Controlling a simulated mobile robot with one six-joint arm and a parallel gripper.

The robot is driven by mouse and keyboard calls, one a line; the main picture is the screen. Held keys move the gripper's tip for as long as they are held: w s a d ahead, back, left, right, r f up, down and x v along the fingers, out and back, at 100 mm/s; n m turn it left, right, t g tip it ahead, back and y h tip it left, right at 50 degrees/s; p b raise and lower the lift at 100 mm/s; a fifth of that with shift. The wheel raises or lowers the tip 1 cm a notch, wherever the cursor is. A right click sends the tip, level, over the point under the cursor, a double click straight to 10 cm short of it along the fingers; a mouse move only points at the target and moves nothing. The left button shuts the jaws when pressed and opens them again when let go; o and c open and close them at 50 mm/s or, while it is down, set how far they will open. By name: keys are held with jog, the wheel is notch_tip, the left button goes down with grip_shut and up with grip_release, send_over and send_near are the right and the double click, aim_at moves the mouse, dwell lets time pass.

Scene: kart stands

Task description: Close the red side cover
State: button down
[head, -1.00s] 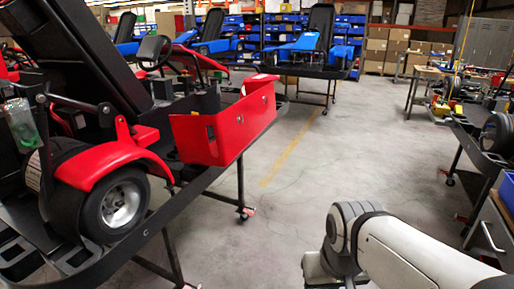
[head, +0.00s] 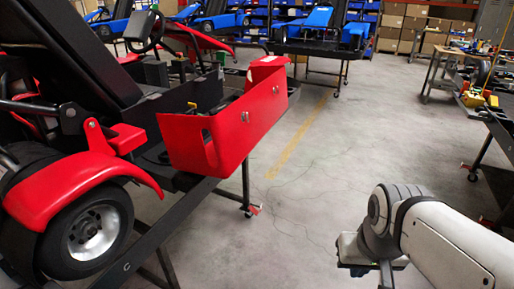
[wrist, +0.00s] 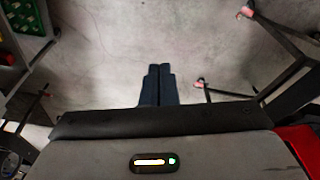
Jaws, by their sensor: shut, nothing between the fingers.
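The red side cover (head: 232,125) is on the side of the red kart in the head view. It stands swung outward, with a gap between it and the black frame behind it. A red piece at the right edge of the wrist view (wrist: 299,145) may be part of the kart; I cannot tell which part. My gripper (wrist: 158,72) shows in the wrist view with its two dark fingers together and nothing between them. It points at bare floor. In the head view my arm is at the lower right, apart from the cover, with clear floor between them.
The kart rests on a black wheeled stand (head: 246,180). Its rear wheel (head: 94,233) and red fender (head: 75,190) are at the left. A workbench (head: 494,125) stands at the right. Blue karts on stands are at the back. The middle floor is free.

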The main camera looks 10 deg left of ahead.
jog(key=w+f+n+h+b, duration=0.25)
jog(key=w+n+h, duration=0.35)
jog(key=w, duration=0.4)
jog(key=w+f+n+h+b, duration=0.1)
jog(key=w+f+n+h, duration=0.25)
jog(key=w+n, duration=0.5)
jog(key=w+a+f+n+t+h+b, duration=0.1)
jog(key=w+a+f+n+t+b, duration=0.15)
jog(key=w+a+n+t, duration=0.45)
jog(key=w+a+f+n+t+h+b, duration=0.15)
jog(key=w+a+f+n+t, duration=0.3)
jog(key=w+a, duration=0.6)
jog(key=a+f+n+t+y, duration=0.3)
jog(key=a+n, duration=0.1)
jog(key=a, duration=0.4)
jog(key=a+f+n+t+y, duration=0.3)
jog(key=a+n, duration=0.1)
jog(key=a, duration=0.4)
jog(key=w+d+r+p, duration=0.1)
jog(key=w+d+r, duration=0.1)
jog(key=w+r, duration=0.4)
jog(key=shift+w, duration=1.3)
jog(key=shift+d, duration=0.1)
